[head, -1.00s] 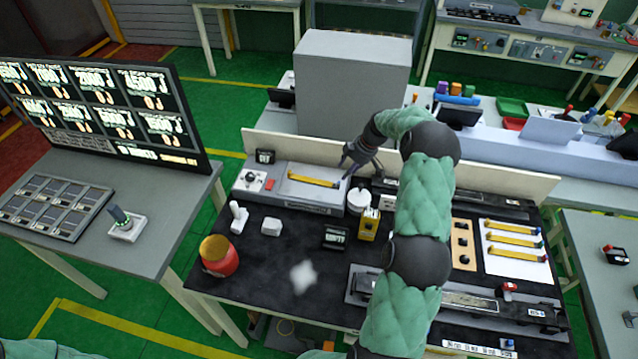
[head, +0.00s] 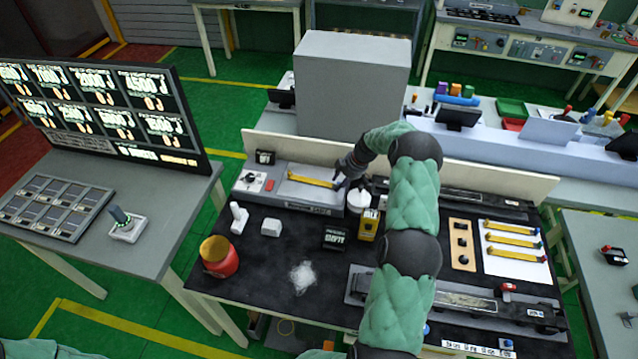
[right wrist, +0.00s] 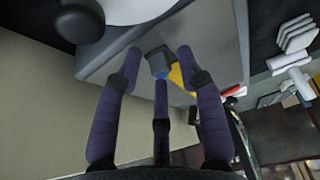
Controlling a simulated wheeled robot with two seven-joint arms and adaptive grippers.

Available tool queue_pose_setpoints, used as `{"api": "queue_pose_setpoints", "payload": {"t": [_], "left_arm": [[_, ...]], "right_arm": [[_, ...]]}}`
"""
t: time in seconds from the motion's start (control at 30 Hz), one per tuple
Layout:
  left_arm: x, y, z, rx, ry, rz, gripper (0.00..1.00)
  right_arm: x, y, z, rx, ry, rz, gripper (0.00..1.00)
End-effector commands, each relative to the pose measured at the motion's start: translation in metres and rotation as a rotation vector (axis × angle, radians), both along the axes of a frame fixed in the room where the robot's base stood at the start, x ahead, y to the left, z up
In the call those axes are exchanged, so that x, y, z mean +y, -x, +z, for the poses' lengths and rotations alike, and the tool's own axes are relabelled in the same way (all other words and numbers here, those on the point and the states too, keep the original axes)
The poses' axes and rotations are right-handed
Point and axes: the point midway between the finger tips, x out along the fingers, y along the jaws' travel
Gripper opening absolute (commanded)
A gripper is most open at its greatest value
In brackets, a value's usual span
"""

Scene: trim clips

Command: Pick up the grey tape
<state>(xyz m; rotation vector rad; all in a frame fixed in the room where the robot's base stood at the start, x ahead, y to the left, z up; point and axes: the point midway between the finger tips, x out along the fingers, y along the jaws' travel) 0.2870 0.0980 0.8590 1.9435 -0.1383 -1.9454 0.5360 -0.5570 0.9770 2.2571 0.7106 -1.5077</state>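I cannot pick out a grey tape for certain. My right gripper (head: 341,183) is over the right end of a grey fixture (head: 306,208), by the end of a yellow strip (head: 312,181) lying on it. In the right wrist view, its fingers (right wrist: 159,62) are spread and empty. Between them show the strip's yellow body (right wrist: 177,76), a blue bit and a dark grey end piece (right wrist: 158,57); I cannot tell whether they touch. A white round container (head: 359,200) stands just right of the gripper. My left gripper is out of view.
A yellow box (head: 368,225), a black display (head: 334,238), a white block (head: 271,227) and a red jar (head: 219,262) stand on the black bench. Several yellow strips lie on a white sheet (head: 517,265) at right. A low pale board (head: 262,143) stands behind the fixture.

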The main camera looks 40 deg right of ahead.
Motion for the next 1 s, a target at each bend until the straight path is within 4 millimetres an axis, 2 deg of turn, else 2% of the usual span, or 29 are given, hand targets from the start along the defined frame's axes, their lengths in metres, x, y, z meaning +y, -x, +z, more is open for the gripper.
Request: {"api": "queue_pose_setpoints", "payload": {"t": [0.03,0.1,0.57,0.77,1.0], "left_arm": [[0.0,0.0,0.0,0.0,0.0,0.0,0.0],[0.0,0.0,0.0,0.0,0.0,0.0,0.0],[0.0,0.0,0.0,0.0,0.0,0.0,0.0],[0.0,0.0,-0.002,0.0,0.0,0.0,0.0],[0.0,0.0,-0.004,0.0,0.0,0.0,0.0]], "right_arm": [[0.0,0.0,0.0,0.0,0.0,0.0,0.16],[0.0,0.0,0.0,0.0,0.0,0.0,0.0],[0.0,0.0,0.005,0.0,0.0,0.001,0.0],[-0.001,-0.001,0.037,-0.004,0.003,0.001,0.0],[-0.001,-0.001,0.098,-0.004,0.003,0.001,0.0]]}}
